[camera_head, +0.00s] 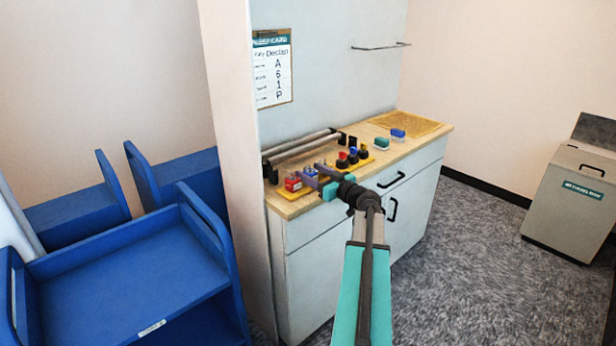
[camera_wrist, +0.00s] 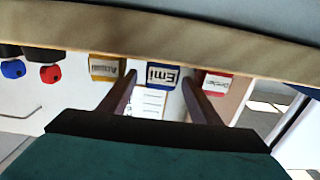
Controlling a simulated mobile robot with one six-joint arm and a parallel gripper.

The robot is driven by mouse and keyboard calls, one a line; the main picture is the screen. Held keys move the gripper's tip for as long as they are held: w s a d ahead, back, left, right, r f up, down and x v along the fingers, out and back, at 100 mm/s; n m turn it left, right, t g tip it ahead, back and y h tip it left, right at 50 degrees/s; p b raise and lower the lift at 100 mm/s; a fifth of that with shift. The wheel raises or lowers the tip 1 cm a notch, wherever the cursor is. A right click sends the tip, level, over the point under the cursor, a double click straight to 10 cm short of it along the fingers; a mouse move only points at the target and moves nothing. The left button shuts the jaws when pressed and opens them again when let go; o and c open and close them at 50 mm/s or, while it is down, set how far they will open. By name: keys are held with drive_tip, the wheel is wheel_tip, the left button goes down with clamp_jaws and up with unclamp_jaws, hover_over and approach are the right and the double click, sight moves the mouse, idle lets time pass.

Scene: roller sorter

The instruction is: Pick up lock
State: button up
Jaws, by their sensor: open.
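A row of small labelled locks stands near the counter's front left edge. The blue lock (camera_head: 309,175), labelled "Emi", shows in the wrist view (camera_wrist: 162,77) between my fingertips. A red lock (camera_head: 292,184) is on one side of it, and in the wrist view (camera_wrist: 215,83) its label seems to read "Declan". A yellow lock (camera_wrist: 105,68) is on the other side. My gripper (camera_head: 320,182) is open at the counter's front edge, its fingers pointing at the blue lock. I cannot tell whether they touch it.
Red, blue and black knobs (camera_head: 348,158) stand right of the locks. Grey rollers (camera_head: 300,145) lie behind. A blue and a green block (camera_head: 382,142) sit farther right. A wall card (camera_head: 271,70) reads "Declan". Blue carts (camera_head: 130,270) fill the left; a grey bin (camera_head: 570,200) stands right.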

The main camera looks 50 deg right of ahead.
drive_tip(key=shift+w, duration=0.5)
drive_tip(key=c, duration=1.2)
drive_tip(key=shift+r, duration=0.1)
drive_tip(key=shift+s+r+b, duration=0.1)
drive_tip(key=shift+r+b, duration=0.35)
drive_tip(key=shift+r, duration=1.25)
drive_tip(key=s+a, duration=0.2)
drive_tip(key=s+a+b, duration=0.1)
drive_tip(key=s+a, duration=0.2)
drive_tip(key=s+a+r, duration=0.1)
drive_tip(key=s+a, duration=0.1)
drive_tip(key=shift+s+a+b, duration=0.15)
drive_tip(key=shift+a+b, duration=0.1)
drive_tip(key=shift+b, duration=0.15)
drive_tip(key=shift+s+a+f, duration=0.1)
drive_tip(key=shift+f, duration=0.05)
drive_tip(key=shift+b, duration=0.9)
